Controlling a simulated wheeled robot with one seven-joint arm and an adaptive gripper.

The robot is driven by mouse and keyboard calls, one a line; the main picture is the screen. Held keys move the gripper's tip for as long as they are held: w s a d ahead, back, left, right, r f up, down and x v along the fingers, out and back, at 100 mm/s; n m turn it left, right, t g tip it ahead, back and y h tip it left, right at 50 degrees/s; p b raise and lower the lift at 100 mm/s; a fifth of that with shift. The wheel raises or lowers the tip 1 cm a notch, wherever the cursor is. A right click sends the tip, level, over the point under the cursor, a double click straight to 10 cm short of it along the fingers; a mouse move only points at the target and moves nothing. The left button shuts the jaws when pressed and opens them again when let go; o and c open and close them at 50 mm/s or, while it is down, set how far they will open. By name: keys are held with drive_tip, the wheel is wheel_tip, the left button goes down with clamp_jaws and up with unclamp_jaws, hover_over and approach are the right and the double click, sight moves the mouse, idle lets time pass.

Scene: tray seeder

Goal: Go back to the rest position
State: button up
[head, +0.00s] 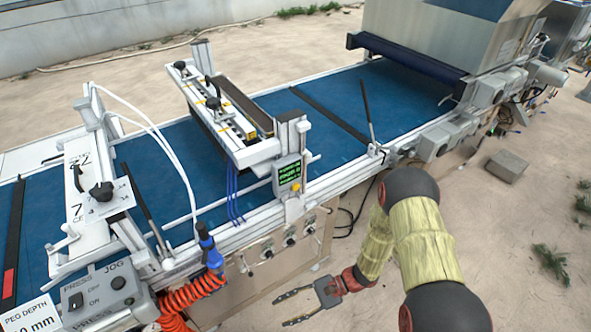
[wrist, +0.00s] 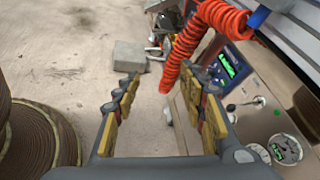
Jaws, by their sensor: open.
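My gripper (head: 290,308) is open and empty, low in front of the machine's side, at the bottom middle of the head view. My arm reaches down from the right side of the head view. The tray seeder (head: 345,185), a long machine with a blue belt, runs across the head view behind my gripper. No contact between my gripper and the machine shows in the head view.
An orange coiled hose (head: 190,296) hangs at the machine's front, and in the wrist view the hose (wrist: 172,75) passes close beyond the right finger. A side panel with gauges (wrist: 285,148) is at right. A grey block (head: 506,166) lies on open sandy ground.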

drive_tip(key=s+d+r+n+t+h+p, duration=0.15)
drive_tip(key=d+r+n+h, duration=0.35)
drive_tip(key=d+r, duration=0.6)
drive_tip(key=s+d+r+n+t+h+p, duration=0.1)
drive_tip(key=s+d+r+n+h, duration=0.2)
drive_tip(key=d+r+h, duration=0.8)
wheel_tip(320, 180, up, 23)
drive_tip(key=s+n+t+y+p, duration=0.1)
drive_tip(key=s+n+t+y, duration=0.1)
drive_tip(key=t, duration=0.5)
drive_tip(key=shift+s+a+y, duration=0.15)
drive_tip(key=shift+s+y, duration=0.15)
drive_tip(key=shift+s, duration=0.15)
drive_tip(key=shift+r, duration=0.1)
